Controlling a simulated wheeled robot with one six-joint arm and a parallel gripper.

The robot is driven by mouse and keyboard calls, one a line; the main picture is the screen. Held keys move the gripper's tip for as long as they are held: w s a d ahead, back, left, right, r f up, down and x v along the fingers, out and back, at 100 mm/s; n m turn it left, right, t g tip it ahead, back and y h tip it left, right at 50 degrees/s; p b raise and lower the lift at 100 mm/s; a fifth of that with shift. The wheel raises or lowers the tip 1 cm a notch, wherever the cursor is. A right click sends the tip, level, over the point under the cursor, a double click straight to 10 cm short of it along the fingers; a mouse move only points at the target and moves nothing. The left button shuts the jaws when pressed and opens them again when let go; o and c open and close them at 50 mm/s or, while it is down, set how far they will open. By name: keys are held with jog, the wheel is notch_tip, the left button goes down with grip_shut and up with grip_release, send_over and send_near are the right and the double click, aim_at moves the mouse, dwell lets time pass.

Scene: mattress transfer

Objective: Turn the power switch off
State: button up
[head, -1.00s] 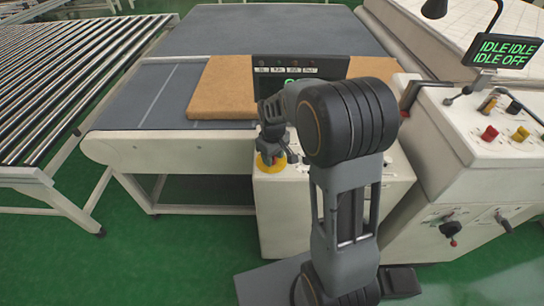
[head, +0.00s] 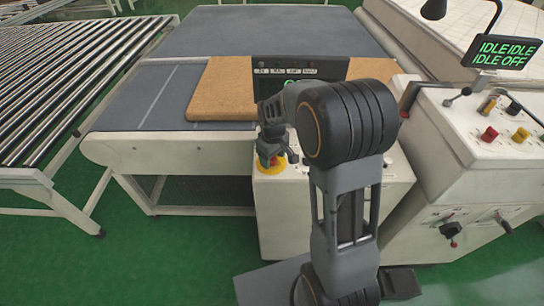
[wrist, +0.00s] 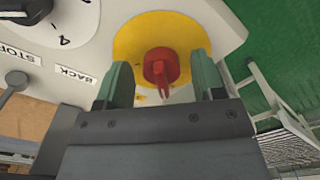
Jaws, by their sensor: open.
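The power switch appears as a red rotary knob (wrist: 161,68) on a round yellow plate (wrist: 130,37) in the wrist view. My gripper's green-grey fingers also show in the wrist view (wrist: 162,80). They are open, one on each side of the knob, with visible gaps and nothing held. A narrow red tab on the knob points down in the picture, toward the gripper body. How far the fingertips are above the plate is hard to tell.
A brown mattress (head: 222,90) rests on the grey conveyor (head: 150,100). A display screen (head: 502,52) reads IDLE IDLE, IDLE OFF. A roller table (head: 60,75) stands at left.

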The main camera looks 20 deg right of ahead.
jog(key=shift+r, duration=0.15)
notch_tip(320, 180, up, 14)
jog(key=shift+f, duration=0.2)
dwell(0.4)
dwell(0.3)
jog(key=s+f+m+t, duration=0.3)
jog(key=s+m, duration=0.2)
jog(key=s, duration=1.1)
jog(key=shift+s+a+m+t, duration=0.2)
jog(key=shift+a+m+t, duration=0.05)
jog(key=shift+m+t, duration=0.05)
jog(key=shift+r, duration=0.3)
